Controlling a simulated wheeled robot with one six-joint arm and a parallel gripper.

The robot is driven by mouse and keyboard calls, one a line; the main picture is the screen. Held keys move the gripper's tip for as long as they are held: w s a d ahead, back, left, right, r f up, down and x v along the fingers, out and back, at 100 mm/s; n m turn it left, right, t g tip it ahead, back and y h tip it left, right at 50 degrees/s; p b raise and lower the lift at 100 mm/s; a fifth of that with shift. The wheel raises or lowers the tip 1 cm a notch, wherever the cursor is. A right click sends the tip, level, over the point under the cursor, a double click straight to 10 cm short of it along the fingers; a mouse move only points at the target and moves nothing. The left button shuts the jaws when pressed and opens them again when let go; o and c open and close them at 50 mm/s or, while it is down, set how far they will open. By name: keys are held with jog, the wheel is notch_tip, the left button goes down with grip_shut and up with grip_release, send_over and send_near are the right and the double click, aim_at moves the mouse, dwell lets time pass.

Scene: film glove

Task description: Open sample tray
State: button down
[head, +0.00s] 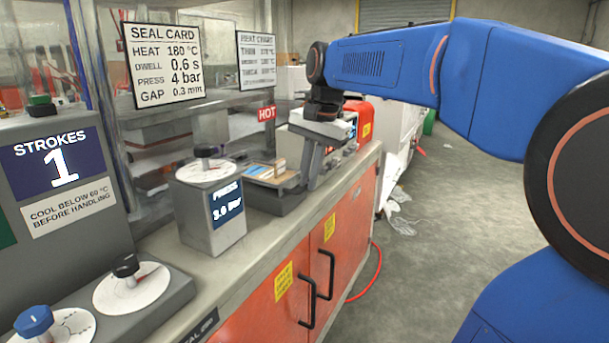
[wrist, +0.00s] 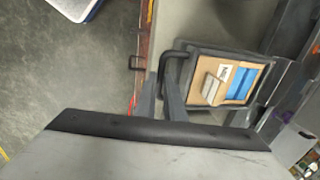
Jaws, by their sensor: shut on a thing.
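The sample tray (head: 279,204) is a dark grey shallow tray on the bench, beside the press dial box. In the wrist view the sample tray (wrist: 250,57) holds a brown card, a pale piece and blue strips. A black loop handle (wrist: 166,66) sticks out from its side towards my fingers. My gripper (head: 309,184) reaches down at the tray's right end in the head view. In the wrist view my gripper (wrist: 162,82) is shut on the handle. The fingers partly hide the handle, and the exact contact is hard to see.
The press dial box (head: 212,212) stands close left of the tray. A red HOT sign (head: 266,114) and machine parts are behind it. The bench edge and orange cabinet doors (head: 328,232) lie below. The floor (head: 440,240) to the right is mostly open.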

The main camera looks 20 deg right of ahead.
jog(key=c, duration=1.8)
grip_release()
jog(key=shift+c, duration=0.2)
jog(key=shift+r, duration=0.1)
notch_tip(320, 180, up, 17)
jog(key=s+d, duration=0.2)
jog(key=shift+s, duration=0.35)
jog(key=s+a+f+n+t, duration=0.1)
jog(key=s+f+n, duration=0.2)
jog(key=f, duration=0.9)
jog(key=s+a+f+n+t, duration=0.1)
jog(key=s+f+n, duration=0.3)
jog(key=s+f, duration=0.6)
jog(key=s+a+f+n+t+h, duration=0.1)
jog(key=s+f+n, duration=0.2)
jog(key=f, duration=1.2)
jog(key=s, duration=0.3)
jog(key=shift+s+a+n, duration=0.2)
jog(key=shift+n, duration=0.2)
